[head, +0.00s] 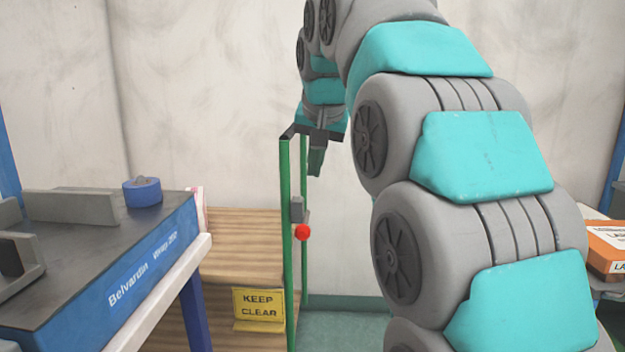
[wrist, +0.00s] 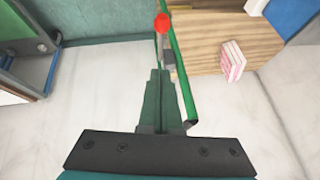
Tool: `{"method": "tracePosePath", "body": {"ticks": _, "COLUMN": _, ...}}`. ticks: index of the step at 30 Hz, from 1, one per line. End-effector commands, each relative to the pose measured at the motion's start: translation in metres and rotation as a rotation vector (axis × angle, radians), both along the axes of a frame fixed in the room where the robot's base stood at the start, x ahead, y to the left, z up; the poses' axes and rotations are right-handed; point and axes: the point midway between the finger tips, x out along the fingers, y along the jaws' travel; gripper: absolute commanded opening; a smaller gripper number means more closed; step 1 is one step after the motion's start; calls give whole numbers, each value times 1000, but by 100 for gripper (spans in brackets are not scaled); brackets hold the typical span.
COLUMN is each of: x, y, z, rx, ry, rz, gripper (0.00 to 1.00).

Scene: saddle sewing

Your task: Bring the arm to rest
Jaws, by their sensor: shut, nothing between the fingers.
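My arm rises large and close on the right of the head view and bends over at the top, with teal and grey links. My gripper (head: 316,163) hangs from its far end, pointing down, beside the top of a green post frame (head: 286,220). In the wrist view my gripper (wrist: 160,76) has its dark green fingers together, with nothing between them. The green frame (wrist: 183,85) runs just right of the fingers there. I cannot tell whether they touch.
A blue machine bed (head: 150,262) with a blue tape roll (head: 142,191) stands left. A red ball knob (head: 303,232) sits on the frame. An orange-white box (head: 606,245) is at right.

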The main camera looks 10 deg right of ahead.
Motion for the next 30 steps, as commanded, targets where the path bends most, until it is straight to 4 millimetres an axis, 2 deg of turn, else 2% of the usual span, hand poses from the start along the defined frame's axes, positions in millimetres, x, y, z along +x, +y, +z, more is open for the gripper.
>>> {"method": "tracePosePath", "body": {"ticks": 5, "x": -6, "y": 0, "z": 5, "rx": -1, "ry": 3, "rz": 3, "gripper": 0}}
{"method": "tracePosePath", "body": {"ticks": 8, "x": -14, "y": 0, "z": -6, "rx": -7, "ry": 30, "rz": 12, "gripper": 0}}
{"method": "tracePosePath", "body": {"ticks": 11, "x": -29, "y": 0, "z": -26, "rx": -17, "ry": 74, "rz": 35, "gripper": 0}}
{"method": "tracePosePath", "body": {"ticks": 20, "x": -100, "y": 1, "z": -118, "rx": -51, "ry": 259, "rz": 132, "gripper": 0}}
{"method": "tracePosePath", "body": {"ticks": 26, "x": -161, "y": 2, "z": -182, "rx": -63, "ry": 384, "rz": 201, "gripper": 0}}
{"method": "tracePosePath", "body": {"ticks": 30, "x": -208, "y": 3, "z": -225, "rx": -66, "ry": 467, "rz": 252, "gripper": 0}}
